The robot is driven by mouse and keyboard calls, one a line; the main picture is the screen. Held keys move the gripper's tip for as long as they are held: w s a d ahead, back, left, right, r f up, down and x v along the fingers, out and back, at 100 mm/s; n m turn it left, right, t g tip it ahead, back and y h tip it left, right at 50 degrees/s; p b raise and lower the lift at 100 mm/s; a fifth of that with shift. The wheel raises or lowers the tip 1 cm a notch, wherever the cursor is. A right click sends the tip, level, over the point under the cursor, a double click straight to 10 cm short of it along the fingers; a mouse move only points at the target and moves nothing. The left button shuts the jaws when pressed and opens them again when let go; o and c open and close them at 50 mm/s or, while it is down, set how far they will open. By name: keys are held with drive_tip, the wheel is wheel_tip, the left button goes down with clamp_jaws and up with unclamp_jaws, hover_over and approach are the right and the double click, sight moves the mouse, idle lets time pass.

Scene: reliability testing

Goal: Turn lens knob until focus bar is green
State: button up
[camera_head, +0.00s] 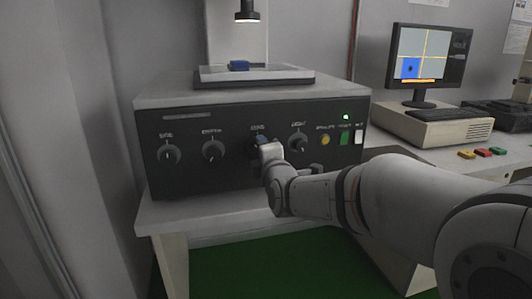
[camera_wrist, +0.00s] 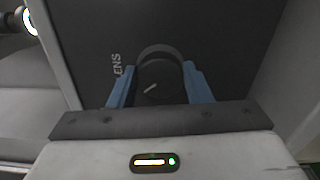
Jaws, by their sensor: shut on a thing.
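The lens knob is a round black knob (camera_wrist: 158,76) with a white pointer line, beside a partly visible "ENS" label in the wrist view. The blue fingers of my gripper (camera_wrist: 160,88) stand on both sides of the knob and are shut on it. In the head view my gripper (camera_head: 264,142) reaches the front panel of the dark box (camera_head: 185,180) and hides most of this knob. The monitor (camera_head: 424,60) shows yellow cross lines, a blue patch at lower left and an orange-yellow bar (camera_head: 418,81) along the bottom.
Other knobs sit close by: two at left (camera_head: 170,155) (camera_head: 213,151) and a light knob (camera_head: 298,143) at right. A blue piece (camera_head: 239,65) lies on the top stage.

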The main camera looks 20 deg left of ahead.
drive_tip(key=shift+w+d+r, duration=0.1)
drive_tip(key=shift+r, duration=0.1)
drive_tip(key=o, duration=0.8)
drive_tip(key=shift+c, duration=0.2)
drive_tip(key=shift+o, duration=1.1)
drive_tip(key=shift+f, duration=0.1)
drive_tip(key=p+v, duration=0.1)
drive_tip(key=v, duration=0.6)
drive_tip(key=shift+s, duration=0.4)
drive_tip(key=shift+d, duration=0.15)
